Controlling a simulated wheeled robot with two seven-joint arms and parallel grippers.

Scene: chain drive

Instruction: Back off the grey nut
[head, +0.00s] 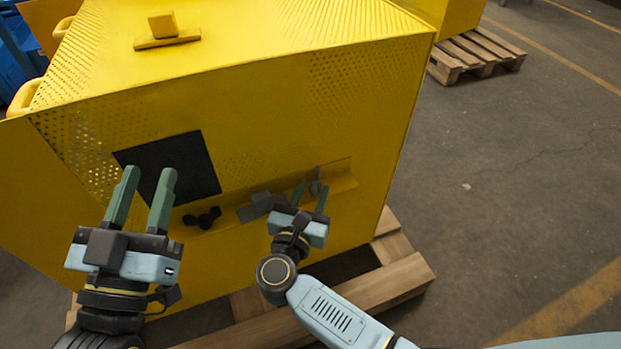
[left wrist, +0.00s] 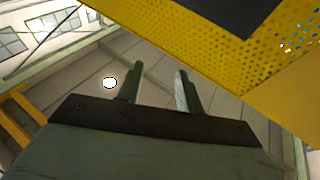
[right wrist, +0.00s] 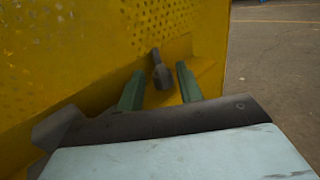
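A small dark grey part with a narrow stem and a rounded end (right wrist: 162,76) stands at the yellow ledge in the right wrist view; it also shows in the head view (head: 315,182). I cannot tell whether it is the grey nut. My right gripper (head: 311,190) is open, its green fingers on either side of this part, with no visible grip on it. A grey block (head: 262,204) lies left of the right gripper, partly hidden by it. A black three-lobed knob (head: 203,218) is further left. My left gripper (head: 149,172) is open and empty before the yellow housing.
The yellow housing (head: 250,100) with a black panel (head: 180,165) stands on a wooden pallet (head: 390,285). A yellow ledge (head: 340,180) juts from its front. Open concrete floor (head: 500,180) lies to the right, with another pallet (head: 475,55) behind.

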